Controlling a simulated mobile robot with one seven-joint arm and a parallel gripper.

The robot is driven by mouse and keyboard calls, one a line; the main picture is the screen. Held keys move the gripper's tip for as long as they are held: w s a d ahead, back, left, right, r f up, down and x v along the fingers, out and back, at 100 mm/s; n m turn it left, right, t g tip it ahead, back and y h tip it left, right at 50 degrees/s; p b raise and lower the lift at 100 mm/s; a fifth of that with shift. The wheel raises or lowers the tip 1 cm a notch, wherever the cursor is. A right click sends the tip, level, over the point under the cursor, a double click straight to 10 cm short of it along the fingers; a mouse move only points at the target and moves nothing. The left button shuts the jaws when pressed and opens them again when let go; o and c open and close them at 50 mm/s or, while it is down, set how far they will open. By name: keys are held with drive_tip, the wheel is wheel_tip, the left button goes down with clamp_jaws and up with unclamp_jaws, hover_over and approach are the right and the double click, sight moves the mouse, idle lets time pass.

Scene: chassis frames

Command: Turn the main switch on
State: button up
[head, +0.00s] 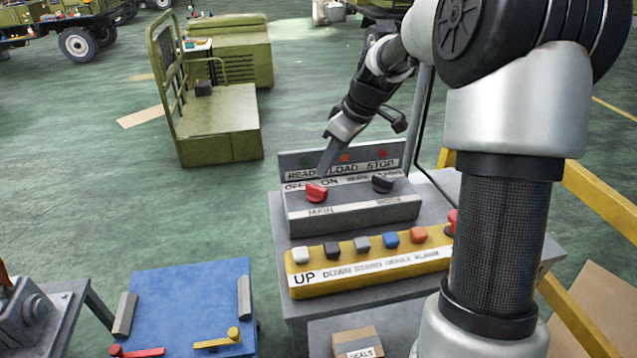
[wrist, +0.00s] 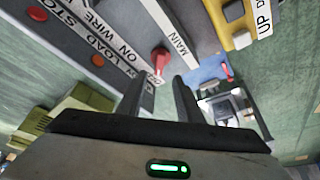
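The main switch is a red knob (head: 317,191) on the left of the grey control box (head: 355,211), above a "MAIN" label and under "OFF" and "ON" marks. It also shows in the wrist view (wrist: 160,60), just beyond the fingertips and roughly between them. Which mark it points to is hard to tell. My gripper (head: 325,172) hangs just above and behind the knob in the head view, fingers pointing down. In the wrist view its fingers (wrist: 160,80) are apart with nothing held between them. I cannot tell whether they touch the knob.
A black knob (head: 383,183) sits to the right on the same box. Behind it, a panel (head: 342,158) carries "READY", "LOAD" and "STOP" lamps. In front, a yellow box (head: 370,272) holds several coloured buttons. A blue board (head: 188,300) stands at lower left.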

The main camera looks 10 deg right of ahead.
sight(317, 187)
drive_tip(key=x, duration=0.8)
drive_tip(key=shift+w+f, duration=0.1)
drive_tip(key=shift+f, duration=0.15)
clamp_jaws()
